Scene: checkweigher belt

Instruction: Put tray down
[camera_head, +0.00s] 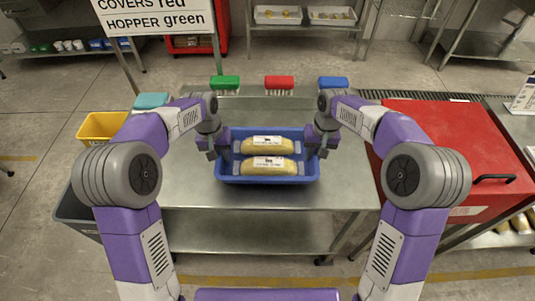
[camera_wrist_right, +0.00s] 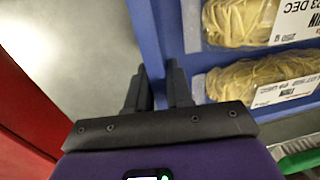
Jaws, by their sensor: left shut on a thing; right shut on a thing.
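A blue tray (camera_head: 268,181) is over the steel table, its long side towards me. It looks level; I cannot tell whether its base touches the tabletop. Two yellowish packs with white labels, a far pack (camera_head: 266,145) and a near pack (camera_head: 268,166), lie in it side by side. My left gripper (camera_head: 222,149) is shut on the tray's left wall. My right gripper (camera_head: 314,148) is shut on its right wall. In the right wrist view the fingers of my right gripper (camera_wrist_right: 157,82) are at the blue tray wall (camera_wrist_right: 152,30).
The steel table (camera_head: 190,192) has bare room around the tray. Green (camera_head: 225,82), red (camera_head: 279,82) and blue brushes (camera_head: 333,82) lie along its back. A red cover (camera_head: 440,135) stands at the right, a yellow bin (camera_head: 101,126) at the left.

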